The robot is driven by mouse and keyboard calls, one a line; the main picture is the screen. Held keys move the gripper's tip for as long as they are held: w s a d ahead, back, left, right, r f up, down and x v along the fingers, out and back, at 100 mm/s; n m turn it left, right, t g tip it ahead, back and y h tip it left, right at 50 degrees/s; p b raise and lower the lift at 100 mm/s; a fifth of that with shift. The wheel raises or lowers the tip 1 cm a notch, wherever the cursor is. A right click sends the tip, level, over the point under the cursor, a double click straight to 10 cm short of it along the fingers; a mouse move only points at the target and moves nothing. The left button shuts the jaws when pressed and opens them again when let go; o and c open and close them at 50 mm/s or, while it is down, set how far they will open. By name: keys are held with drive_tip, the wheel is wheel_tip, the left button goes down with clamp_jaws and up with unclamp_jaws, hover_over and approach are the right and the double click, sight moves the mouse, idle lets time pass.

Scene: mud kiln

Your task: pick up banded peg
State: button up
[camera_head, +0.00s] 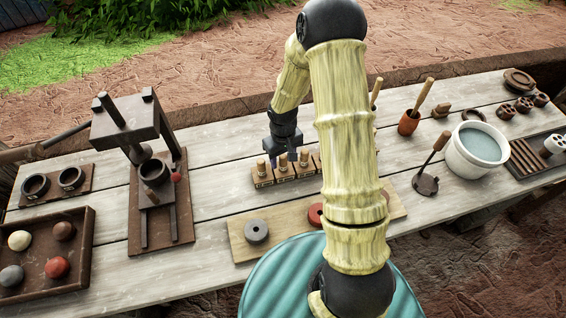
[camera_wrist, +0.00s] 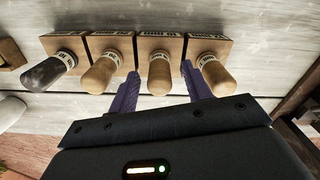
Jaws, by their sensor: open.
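Several round-headed pegs stand upright in small wooden blocks set in a row. In the wrist view they are a dark grey peg (camera_wrist: 48,72) at the left, then tan pegs (camera_wrist: 101,74), (camera_wrist: 159,74) and (camera_wrist: 216,76). Pale marked collars show at the base of several, so I cannot tell which one is the banded peg. My gripper (camera_wrist: 160,82) is open, with its purple fingers on either side of the second peg from the right. I cannot tell whether they touch it. In the head view my gripper (camera_head: 283,152) is over the row, and my arm hides its right end.
A board with a grey ring (camera_head: 256,231) and a red ring (camera_head: 315,214) lies in front of the row. A dark press (camera_head: 133,130) stands left, beside a tray of balls (camera_head: 81,222). A white bucket (camera_head: 456,157) stands right. Bare planks lie between press and row.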

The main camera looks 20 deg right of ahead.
idle(0.3)
clamp_jaws()
drive_tip(key=shift+r, duration=0.1)
wheel_tip(320, 180, up, 10)
drive_tip(key=shift+f+b, duration=0.1)
drive_tip(key=shift+b, duration=0.3)
idle(0.4)
drive_tip(key=c, duration=0.6)
unclamp_jaws()
clamp_jaws()
